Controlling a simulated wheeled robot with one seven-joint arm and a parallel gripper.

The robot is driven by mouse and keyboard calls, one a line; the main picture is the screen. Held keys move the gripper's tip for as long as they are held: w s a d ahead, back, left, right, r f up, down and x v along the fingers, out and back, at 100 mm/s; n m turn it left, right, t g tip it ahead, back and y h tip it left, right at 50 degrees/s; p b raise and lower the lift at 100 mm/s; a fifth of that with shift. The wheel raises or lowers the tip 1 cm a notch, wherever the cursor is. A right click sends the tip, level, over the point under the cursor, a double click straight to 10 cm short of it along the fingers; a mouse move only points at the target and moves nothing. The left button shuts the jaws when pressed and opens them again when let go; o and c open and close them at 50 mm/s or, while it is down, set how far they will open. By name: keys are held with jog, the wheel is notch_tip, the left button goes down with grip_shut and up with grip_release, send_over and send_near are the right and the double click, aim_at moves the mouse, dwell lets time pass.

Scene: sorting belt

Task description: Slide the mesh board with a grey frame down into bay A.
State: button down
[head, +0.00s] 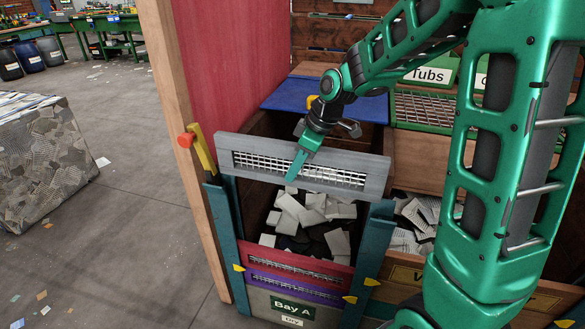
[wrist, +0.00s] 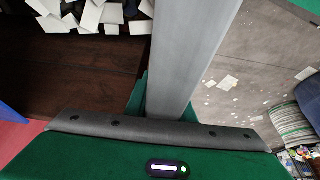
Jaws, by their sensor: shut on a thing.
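A red mesh board (head: 300,266) and a purple mesh board (head: 290,287) sit low between the posts.
White and dark scraps (head: 305,215) lie in the bay behind the boards. A wooden panel (head: 165,110) with a yellow-and-red handle (head: 200,150) stands close at the left. A neighbouring bin (head: 415,225) is at the right. Floor at left is mostly free.

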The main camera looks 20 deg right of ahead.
notch_tip(320, 180, down, 31)
jog(key=shift+r, duration=0.1)
dwell(1.9)
dwell(0.4)
jog(key=shift+f, duration=0.7)
jog(key=c, duration=1.4)
grip_release()
jog(key=shift+c, duration=0.2)
jog(key=shift+s+f, duration=0.1)
jog(key=v, duration=1)
jog(key=shift+r, duration=0.35)
jog(key=shift+d, duration=0.1)
